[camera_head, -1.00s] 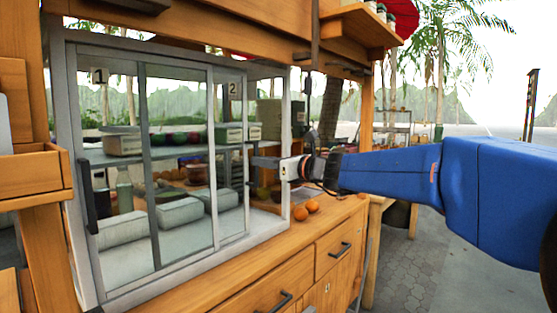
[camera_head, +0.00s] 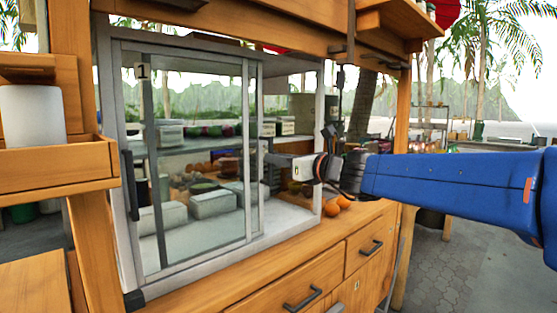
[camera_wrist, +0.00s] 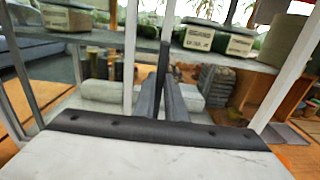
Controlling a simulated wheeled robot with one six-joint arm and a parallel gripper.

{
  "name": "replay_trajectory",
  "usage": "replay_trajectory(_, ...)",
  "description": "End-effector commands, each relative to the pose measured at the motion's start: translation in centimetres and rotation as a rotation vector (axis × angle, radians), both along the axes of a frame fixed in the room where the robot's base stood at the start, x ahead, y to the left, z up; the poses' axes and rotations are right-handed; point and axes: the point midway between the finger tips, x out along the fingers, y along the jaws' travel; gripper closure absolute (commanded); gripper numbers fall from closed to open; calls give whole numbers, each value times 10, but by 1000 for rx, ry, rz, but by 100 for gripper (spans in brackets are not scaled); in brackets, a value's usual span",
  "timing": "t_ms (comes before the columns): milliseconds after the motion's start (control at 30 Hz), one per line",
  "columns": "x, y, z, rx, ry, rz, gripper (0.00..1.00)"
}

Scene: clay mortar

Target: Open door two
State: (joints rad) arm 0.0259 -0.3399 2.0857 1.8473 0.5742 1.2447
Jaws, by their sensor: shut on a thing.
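Door two (camera_head: 256,110) is a glass sliding panel in a grey frame, now mostly overlapping door one (camera_head: 200,110), which bears the label "1" at the left. The right part of the cabinet front stands open. My gripper (camera_head: 268,160) reaches in from the right and is shut at door two's right edge. In the wrist view my gripper's two dark fingers (camera_wrist: 166,100) close around a dark upright handle (camera_wrist: 165,58). The label "2" is hidden.
The white cabinet (camera_head: 308,110) holds boxes and wrapped blocks on its shelves. Wooden posts stand on both sides. Drawers with dark handles (camera_head: 302,299) are below.

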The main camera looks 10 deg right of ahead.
Motion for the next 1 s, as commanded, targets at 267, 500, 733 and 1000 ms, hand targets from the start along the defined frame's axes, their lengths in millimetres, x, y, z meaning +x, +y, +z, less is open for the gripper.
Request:
replay_trajectory(267, 0, 0, 0, 0, 0, 0, 70)
replay_trajectory(500, -5, -4, 0, 1, -1, -2, 70)
replay_trajectory(733, -33, -21, 1, -1, -3, -4, 70)
replay_trajectory(1000, -71, -42, 1, -1, -2, -4, 70)
